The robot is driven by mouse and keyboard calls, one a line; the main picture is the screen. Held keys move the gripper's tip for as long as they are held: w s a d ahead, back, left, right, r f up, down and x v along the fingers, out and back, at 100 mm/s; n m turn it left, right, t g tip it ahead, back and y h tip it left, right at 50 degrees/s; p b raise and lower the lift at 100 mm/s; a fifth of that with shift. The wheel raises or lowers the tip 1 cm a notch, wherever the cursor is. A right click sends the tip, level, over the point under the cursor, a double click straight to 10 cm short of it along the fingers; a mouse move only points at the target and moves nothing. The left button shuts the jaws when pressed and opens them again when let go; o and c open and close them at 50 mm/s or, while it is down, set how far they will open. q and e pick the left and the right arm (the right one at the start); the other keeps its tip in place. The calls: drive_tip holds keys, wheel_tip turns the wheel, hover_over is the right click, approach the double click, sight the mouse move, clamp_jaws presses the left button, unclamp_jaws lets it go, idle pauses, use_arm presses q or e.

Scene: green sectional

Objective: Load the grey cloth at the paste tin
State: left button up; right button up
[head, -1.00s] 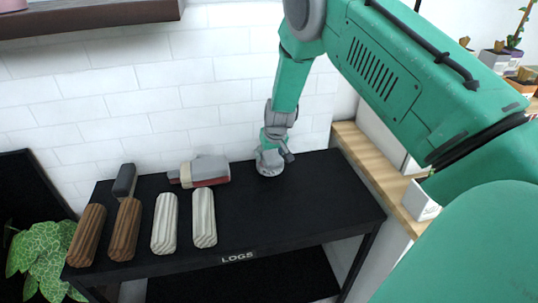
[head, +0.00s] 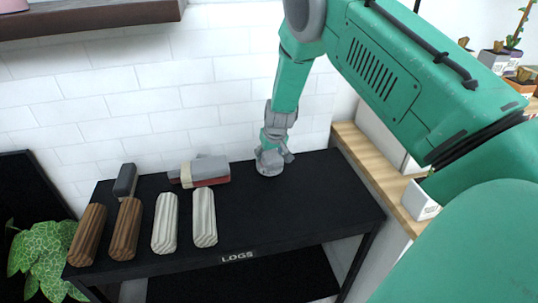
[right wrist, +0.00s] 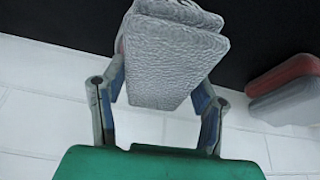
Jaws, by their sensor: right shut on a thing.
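My right gripper (head: 275,150) reaches down to the back of the black table, near the wall. In the right wrist view it is shut on the grey cloth (right wrist: 175,60), a thick folded pad with a wrinkled surface, with a finger on each side. In the head view a rounded grey shape (head: 269,163) sits at the fingertips, at table height. I cannot tell there where cloth ends and any tin begins. I cannot make out the paste tin for certain in either view. My left gripper is not in view.
A grey-and-red stack with a beige band (head: 203,171) lies left of the gripper. A dark block (head: 125,181) and several brown and pale logs (head: 165,222) lie further left. The right half of the black table (head: 310,205) is clear. A wooden shelf (head: 375,170) adjoins its right.

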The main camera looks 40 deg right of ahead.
sight(269, 152)
drive_tip(key=shift+s+a+f, duration=0.1)
drive_tip(key=shift+r+p, duration=0.9)
drive_tip(key=shift+p, duration=0.05)
drive_tip(key=shift+r+p, duration=2.1)
drive_tip(key=shift+r, duration=0.55)
drive_tip(key=shift+f, duration=0.1)
